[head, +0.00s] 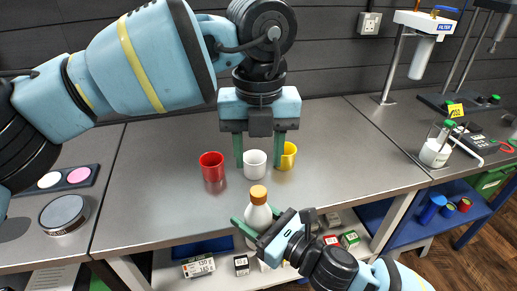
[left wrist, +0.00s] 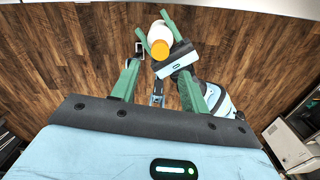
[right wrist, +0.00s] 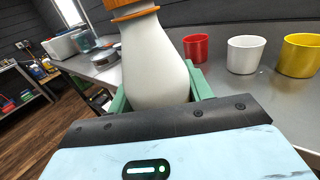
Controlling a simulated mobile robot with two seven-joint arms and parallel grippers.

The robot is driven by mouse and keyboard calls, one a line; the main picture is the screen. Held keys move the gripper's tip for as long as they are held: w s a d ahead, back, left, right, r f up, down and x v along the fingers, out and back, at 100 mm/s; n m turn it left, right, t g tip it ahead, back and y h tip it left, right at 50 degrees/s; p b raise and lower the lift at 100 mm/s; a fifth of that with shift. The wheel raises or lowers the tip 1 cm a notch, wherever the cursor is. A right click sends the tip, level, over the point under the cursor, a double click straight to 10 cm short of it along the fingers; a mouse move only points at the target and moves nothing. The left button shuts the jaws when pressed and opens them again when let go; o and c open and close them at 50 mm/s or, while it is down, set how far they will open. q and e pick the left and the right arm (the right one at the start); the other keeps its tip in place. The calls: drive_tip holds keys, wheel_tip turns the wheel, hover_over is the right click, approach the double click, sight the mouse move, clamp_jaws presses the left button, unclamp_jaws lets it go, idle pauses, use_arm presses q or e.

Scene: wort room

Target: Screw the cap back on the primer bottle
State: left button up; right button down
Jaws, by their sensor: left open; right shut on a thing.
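The primer bottle (head: 259,219) is white and upright, with an orange cap (head: 258,194) sitting on its top. How tight the cap is cannot be told. My right gripper (head: 262,226) is shut on the bottle's body, in front of the table's front edge. In the right wrist view the bottle (right wrist: 158,65) stands between the green fingers, its top cut off by the frame. My left gripper (head: 259,162) is open and empty, pointing down above the bottle. In the left wrist view the orange cap (left wrist: 160,49) shows just beyond the open fingertips, apart from them.
A red cup (head: 212,167), a white cup (head: 254,168) and a yellow cup (head: 288,156) stand on the grey table (head: 150,165) behind the bottle. A round metal tin (head: 64,214) is at left. Small boxes (head: 199,266) lie on the shelf below. The table's middle front is clear.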

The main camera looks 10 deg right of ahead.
sight(258, 191)
use_arm(q)
drive_tip(key=shift+n, duration=1.1)
drive_tip(key=shift+f, duration=3.95)
drive_tip(key=shift+c, duration=0.4)
